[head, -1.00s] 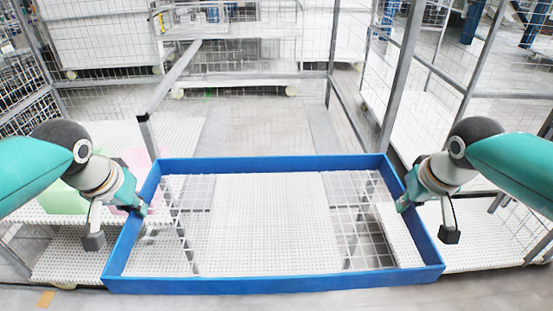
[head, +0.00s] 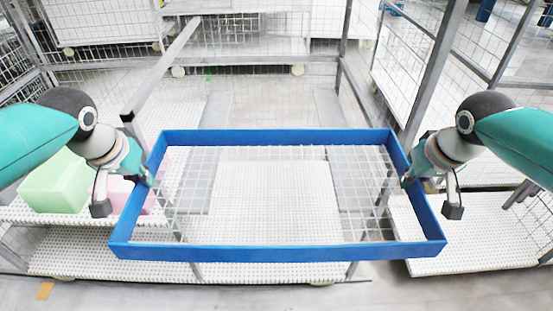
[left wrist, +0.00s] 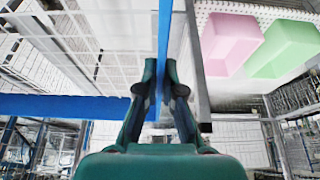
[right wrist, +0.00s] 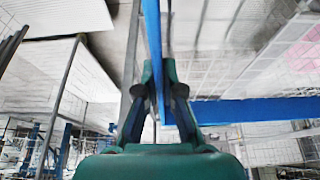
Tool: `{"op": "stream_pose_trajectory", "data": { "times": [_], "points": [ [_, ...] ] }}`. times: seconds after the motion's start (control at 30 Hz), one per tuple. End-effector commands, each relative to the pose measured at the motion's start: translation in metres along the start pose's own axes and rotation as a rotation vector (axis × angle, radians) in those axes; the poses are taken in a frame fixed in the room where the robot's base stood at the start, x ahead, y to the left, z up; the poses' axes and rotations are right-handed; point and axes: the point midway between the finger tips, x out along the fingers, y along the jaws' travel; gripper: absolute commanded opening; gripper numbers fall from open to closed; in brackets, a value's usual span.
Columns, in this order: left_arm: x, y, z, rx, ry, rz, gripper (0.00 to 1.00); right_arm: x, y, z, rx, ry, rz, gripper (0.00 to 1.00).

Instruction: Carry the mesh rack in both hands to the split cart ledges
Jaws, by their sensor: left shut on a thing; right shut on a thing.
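The mesh rack, a blue rectangular frame (head: 280,252) with a wire mesh floor, is held up in front of me in the head view, roughly level. My left gripper (head: 148,178) is shut on its left side rail, which also shows between the fingers in the left wrist view (left wrist: 165,40). My right gripper (head: 408,180) is shut on its right side rail, also seen in the right wrist view (right wrist: 153,35). White perforated ledges show below: one on the left (head: 60,262) and one on the right (head: 480,240). Another white perforated surface shows through the mesh.
Grey posts (head: 435,75) and a grey bar (head: 160,70) stand beyond the rack. White mesh carts stand at the back.

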Motion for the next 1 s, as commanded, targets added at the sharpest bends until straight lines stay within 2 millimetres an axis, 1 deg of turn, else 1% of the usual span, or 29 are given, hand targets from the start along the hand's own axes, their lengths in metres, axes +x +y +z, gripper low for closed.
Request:
{"op": "stream_pose_trajectory", "data": {
  "times": [0.67, 0.87, 1.0],
  "points": [
    [0.001, 0.0, 0.0, 0.001, 0.001, 0.0, 0.0, 0.0, 0.0, -0.001, 0.002, 0.004, -0.001, 0.0],
    [0.012, 0.0, 0.0, 0.001, 0.001, 0.0, 0.0, 0.011, 0.0, -0.001, 0.002, 0.002, -0.001, 0.0],
    [0.026, 0.0, -0.001, 0.001, 0.0, 0.0, 0.0, 0.026, 0.0, -0.001, 0.002, 0.002, -0.001, 0.0]
  ]
}}
